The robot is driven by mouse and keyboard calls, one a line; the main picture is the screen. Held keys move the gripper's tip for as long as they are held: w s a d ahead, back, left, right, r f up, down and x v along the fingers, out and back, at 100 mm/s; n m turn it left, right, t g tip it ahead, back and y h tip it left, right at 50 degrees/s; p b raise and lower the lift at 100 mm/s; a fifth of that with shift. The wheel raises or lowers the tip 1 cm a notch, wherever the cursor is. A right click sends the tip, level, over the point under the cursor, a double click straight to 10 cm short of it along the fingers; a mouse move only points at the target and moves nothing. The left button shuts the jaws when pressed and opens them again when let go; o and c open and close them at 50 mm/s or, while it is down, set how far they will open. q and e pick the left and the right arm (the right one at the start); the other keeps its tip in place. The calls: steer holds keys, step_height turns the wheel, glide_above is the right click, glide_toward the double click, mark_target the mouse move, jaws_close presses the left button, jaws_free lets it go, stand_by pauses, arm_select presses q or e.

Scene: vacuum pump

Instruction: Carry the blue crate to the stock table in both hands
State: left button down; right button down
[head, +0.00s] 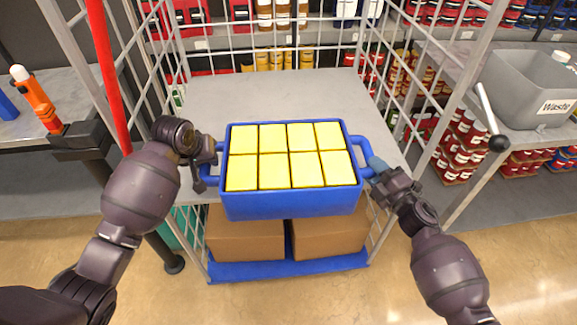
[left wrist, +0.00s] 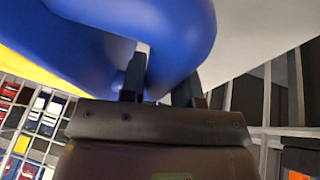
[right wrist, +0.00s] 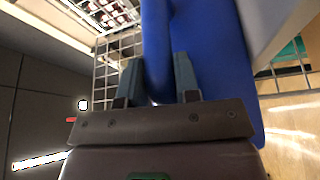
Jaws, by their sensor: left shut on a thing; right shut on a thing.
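The blue crate (head: 290,205) is in the middle of the head view, filled with several yellow blocks (head: 302,136). It is level, in front of and partly over the grey shelf of a wire-sided cart; whether it touches the shelf cannot be told. My left gripper (head: 208,165) is shut on the crate's left handle, and the blue handle also shows between the fingers in the left wrist view (left wrist: 160,72). My right gripper (head: 377,170) is shut on the right handle, with the blue crate beside its fingers in the right wrist view (right wrist: 215,60).
The cart's grey shelf (head: 270,95) is otherwise empty, with wire walls at its sides and back. Cardboard boxes (head: 245,235) sit on its lower blue deck. A grey waste bin (head: 525,90) stands on a table at right. An orange tool (head: 36,100) is at left.

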stand_by(0.8)
